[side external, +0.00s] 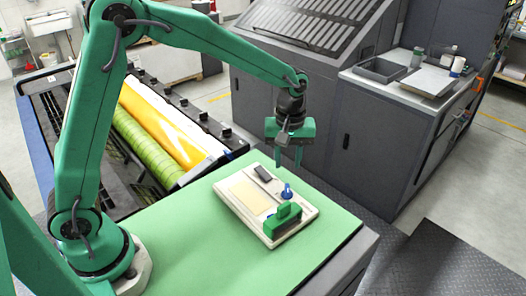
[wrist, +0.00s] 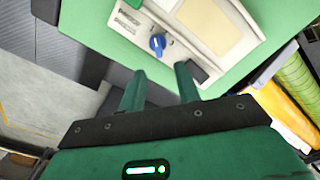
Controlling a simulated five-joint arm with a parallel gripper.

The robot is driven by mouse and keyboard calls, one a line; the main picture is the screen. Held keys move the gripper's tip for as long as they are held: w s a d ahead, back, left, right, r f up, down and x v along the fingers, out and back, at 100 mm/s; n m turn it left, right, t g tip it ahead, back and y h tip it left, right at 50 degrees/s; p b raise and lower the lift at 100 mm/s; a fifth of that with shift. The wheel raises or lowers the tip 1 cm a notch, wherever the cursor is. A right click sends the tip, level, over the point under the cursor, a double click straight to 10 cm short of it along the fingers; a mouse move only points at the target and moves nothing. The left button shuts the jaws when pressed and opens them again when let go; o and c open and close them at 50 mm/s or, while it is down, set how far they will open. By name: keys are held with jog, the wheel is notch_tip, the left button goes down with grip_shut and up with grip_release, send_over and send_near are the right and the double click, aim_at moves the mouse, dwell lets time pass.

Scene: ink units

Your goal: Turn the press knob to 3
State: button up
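The blue press knob (side external: 287,191) sits on the right part of a beige control panel (side external: 235,208), which lies on a green-topped bench. In the wrist view the knob (wrist: 157,43) carries a small light mark, but its scale and setting are too small to read. My gripper (side external: 288,165) is above the panel's back right edge, apart from the knob. In the wrist view my gripper (wrist: 160,68) has its two fingers spread with nothing between them, and the knob shows just beyond the fingertips.
A green raised part (side external: 284,214) stands beside the knob on the panel, and a dark block (side external: 262,173) is at its back edge. The green bench top (side external: 180,240) is otherwise clear. Ink rollers (side external: 140,140) lie behind left; a grey machine cabinet (side external: 345,130) stands behind right.

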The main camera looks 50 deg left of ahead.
aim_at(288, 186)
jog(key=shift+w+d+f, duration=0.15)
jog(key=shift+f, duration=0.2)
jog(key=shift+f, duration=3.9)
grip_shut()
